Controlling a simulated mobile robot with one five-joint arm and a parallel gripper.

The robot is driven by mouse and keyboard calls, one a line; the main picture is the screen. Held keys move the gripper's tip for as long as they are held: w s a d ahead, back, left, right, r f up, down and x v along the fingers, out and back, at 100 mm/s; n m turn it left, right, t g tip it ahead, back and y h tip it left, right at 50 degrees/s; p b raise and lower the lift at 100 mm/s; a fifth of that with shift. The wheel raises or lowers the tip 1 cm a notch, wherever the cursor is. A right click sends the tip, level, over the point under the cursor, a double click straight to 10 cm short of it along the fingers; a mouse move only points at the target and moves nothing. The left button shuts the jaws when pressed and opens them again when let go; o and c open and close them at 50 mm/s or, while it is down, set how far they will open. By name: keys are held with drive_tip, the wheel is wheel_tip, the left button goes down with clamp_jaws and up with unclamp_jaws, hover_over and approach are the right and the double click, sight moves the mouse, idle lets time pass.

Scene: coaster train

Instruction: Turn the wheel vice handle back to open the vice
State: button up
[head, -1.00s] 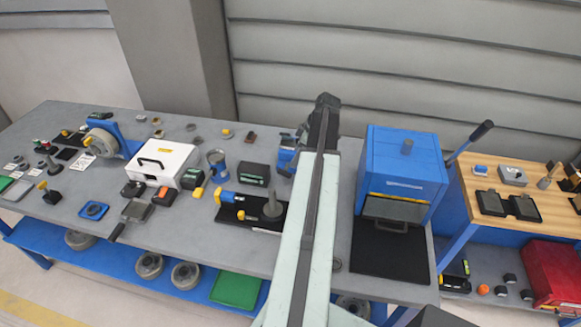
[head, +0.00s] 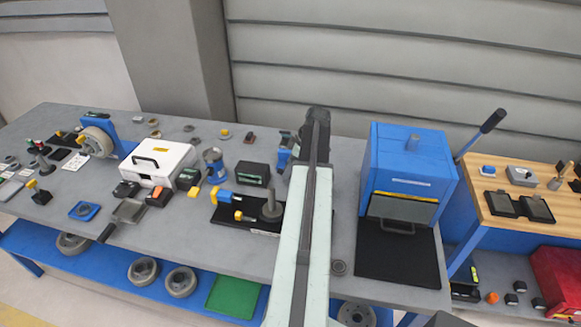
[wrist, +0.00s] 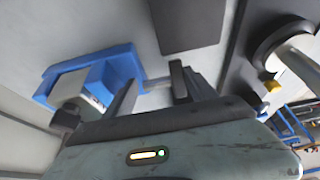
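A blue device that looks like the vice (head: 284,158) stands at the back of the grey bench, partly hidden behind my arm in the head view. The wrist view shows a blue-framed body with grey faces (wrist: 118,66), apparently the same device. A short grey rod (wrist: 157,82) sticks out from it towards my fingers. I cannot clearly make out the handle. My gripper (wrist: 155,92) has its two dark fingers apart, close to the rod, with nothing visibly clamped. Contact cannot be told. In the head view its end (head: 317,118) is mostly hidden by my arm.
A blue cabinet (head: 407,160) with a black mat (head: 398,258) stands to the right of my arm. A black fixture board (head: 228,213), a dark box (head: 253,173) and a white case (head: 158,163) stand to the left. A grey wall is behind the bench.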

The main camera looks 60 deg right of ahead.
drive_tip(key=shift+c, duration=0.4)
drive_tip(key=shift+w+a+r+g+p, duration=0.1)
drive_tip(key=shift+w+r+g+p, duration=0.2)
drive_tip(key=shift+g+p, duration=0.55)
drive_tip(key=shift+f+g+h, duration=0.1)
drive_tip(key=shift+g+h, duration=0.5)
drive_tip(key=shift+g, duration=0.45)
drive_tip(key=o, duration=1.1)
drive_tip(key=shift+c, duration=0.2)
drive_tip(key=shift+p, duration=0.3)
